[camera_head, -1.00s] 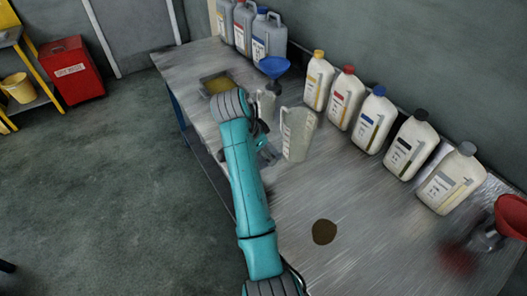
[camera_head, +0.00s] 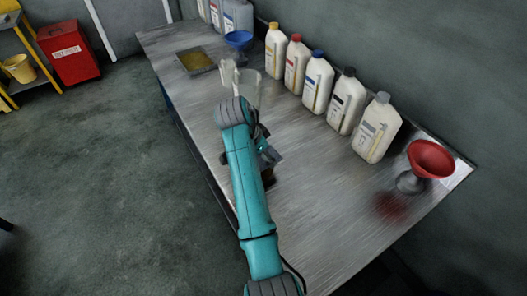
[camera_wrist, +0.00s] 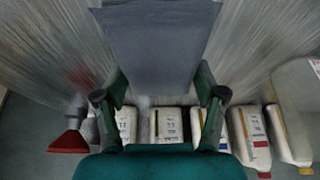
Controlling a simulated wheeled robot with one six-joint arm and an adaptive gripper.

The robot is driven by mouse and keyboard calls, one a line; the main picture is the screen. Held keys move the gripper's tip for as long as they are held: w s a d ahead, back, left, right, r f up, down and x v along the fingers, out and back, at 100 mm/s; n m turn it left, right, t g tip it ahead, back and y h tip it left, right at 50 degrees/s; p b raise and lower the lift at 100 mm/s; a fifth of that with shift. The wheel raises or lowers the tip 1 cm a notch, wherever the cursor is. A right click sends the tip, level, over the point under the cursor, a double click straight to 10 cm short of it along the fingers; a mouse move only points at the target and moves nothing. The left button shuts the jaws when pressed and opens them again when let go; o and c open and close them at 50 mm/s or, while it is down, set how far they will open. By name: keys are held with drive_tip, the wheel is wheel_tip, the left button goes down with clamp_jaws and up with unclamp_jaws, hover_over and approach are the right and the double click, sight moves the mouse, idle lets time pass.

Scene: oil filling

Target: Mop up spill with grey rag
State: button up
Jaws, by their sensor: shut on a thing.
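A grey rag (camera_wrist: 160,40) hangs between the fingers of my gripper (camera_wrist: 157,88) in the wrist view. The dark brown spill (camera_head: 268,176) shows just below the gripper, partly hidden by my arm. I cannot tell whether the rag touches the bench or the spill. The wrist view does not show the spill.
The metal bench (camera_head: 320,215) has several white bottles (camera_head: 317,83) along the wall. A red funnel (camera_head: 430,160) stands at the right, with a reddish patch (camera_head: 391,207) beside it. A clear jug (camera_head: 249,88), a blue funnel (camera_head: 239,41) and a yellowish tray (camera_head: 196,61) are farther back.

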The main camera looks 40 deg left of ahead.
drive_tip(key=shift+d+f, duration=0.1)
drive_tip(key=shift+f, duration=2.45)
drive_tip(key=shift+f, duration=0.4)
drive_tip(key=shift+a, duration=0.2)
